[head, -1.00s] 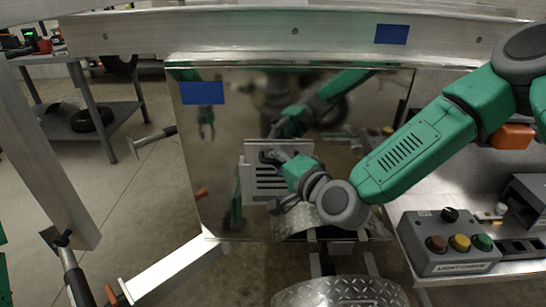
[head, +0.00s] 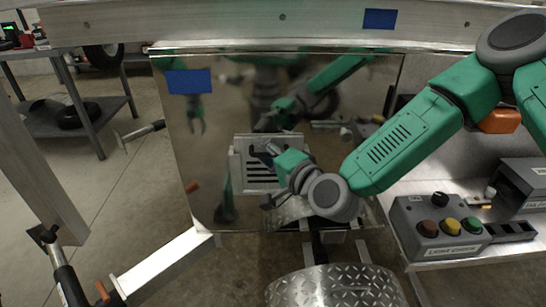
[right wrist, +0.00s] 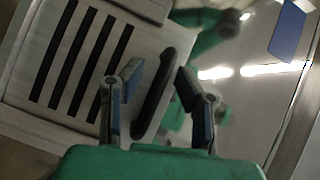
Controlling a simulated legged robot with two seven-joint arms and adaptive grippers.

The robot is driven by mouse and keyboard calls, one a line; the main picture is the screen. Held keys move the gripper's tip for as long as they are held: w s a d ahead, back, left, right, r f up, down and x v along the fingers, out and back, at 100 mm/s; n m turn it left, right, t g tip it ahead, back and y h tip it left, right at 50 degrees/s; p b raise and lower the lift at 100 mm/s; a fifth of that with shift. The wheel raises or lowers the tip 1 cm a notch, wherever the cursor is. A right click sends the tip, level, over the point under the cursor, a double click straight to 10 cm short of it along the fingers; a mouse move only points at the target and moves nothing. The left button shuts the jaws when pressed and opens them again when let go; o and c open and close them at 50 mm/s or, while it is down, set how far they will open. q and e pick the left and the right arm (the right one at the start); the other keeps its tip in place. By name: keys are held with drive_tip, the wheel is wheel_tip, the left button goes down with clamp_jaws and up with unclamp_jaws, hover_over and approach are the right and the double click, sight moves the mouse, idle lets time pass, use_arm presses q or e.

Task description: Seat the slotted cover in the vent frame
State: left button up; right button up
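The slotted cover (head: 262,180) is a pale grey plate with dark parallel slots, against the shiny metal panel in the head view. It fills the upper left of the right wrist view (right wrist: 75,60), where a black bar handle (right wrist: 160,92) stands out on it. A grey rim that looks like part of the vent frame (head: 236,170) shows along the cover's left side; I cannot tell how deep the cover sits. My right gripper (right wrist: 158,72) is open, with a finger on either side of the handle and visible gaps. My left gripper is not directly in view.
The shiny panel (head: 220,110) reflects my arms and carries blue tape (head: 189,81). A metal beam (head: 230,27) crosses above. A button box (head: 440,228) stands on the shelf at right. A tread-plate fender (head: 330,288) lies below, and a slanted rail (head: 165,265) at lower left.

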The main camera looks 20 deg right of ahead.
drive_tip(key=v, duration=1.1)
drive_tip(key=shift+s+d, duration=0.2)
drive_tip(key=shift+s, duration=0.1)
drive_tip(key=s+a+f+n+g+p, duration=0.1)
drive_tip(key=s+f+n+g, duration=0.4)
drive_tip(key=f, duration=0.4)
drive_tip(key=s+f+n+g+p, duration=0.15)
drive_tip(key=s+f+g, duration=0.25)
drive_tip(key=s+f, duration=0.4)
drive_tip(key=s+d+f+n+g+h+p, duration=0.1)
drive_tip(key=s+d+f+n+g+h, duration=0.4)
drive_tip(key=s+d+f, duration=0.3)
drive_tip(key=s+d+n+g, duration=0.1)
drive_tip(key=s+d, duration=0.1)
drive_tip(key=s, duration=0.2)
drive_tip(key=shift+s, duration=0.25)
